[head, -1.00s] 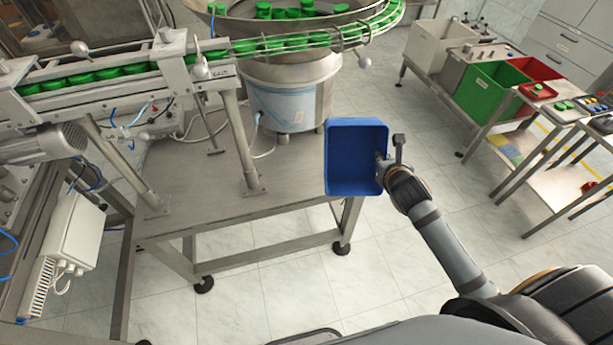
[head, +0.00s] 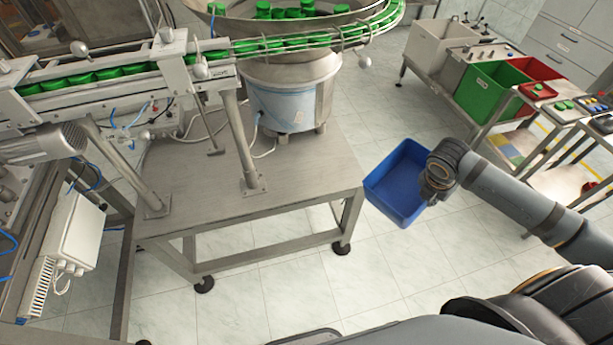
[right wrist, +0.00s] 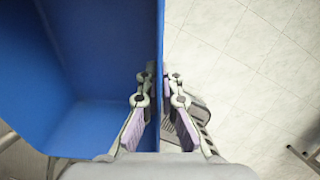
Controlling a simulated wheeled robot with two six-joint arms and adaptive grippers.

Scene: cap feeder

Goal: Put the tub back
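The blue tub (head: 399,182) is in the air just right of the feeder table's right edge in the head view, tilted, with its open side facing up and toward me. It looks empty. My right gripper (head: 437,178) is at the tub's right side. In the right wrist view the tub (right wrist: 85,60) fills the left half, and my right gripper (right wrist: 161,95) has one finger on each side of the tub's wall, shut on it. In the head view the fingertips are hidden behind the wrist. My left gripper is out of view.
The metal feeder table (head: 210,185) carries the bowl feeder (head: 290,80) and a conveyor (head: 110,80) with green caps. At the right back stand a white bin (head: 432,48), a green bin (head: 490,88) and a red bin (head: 533,70) on a metal bench. The floor between is clear.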

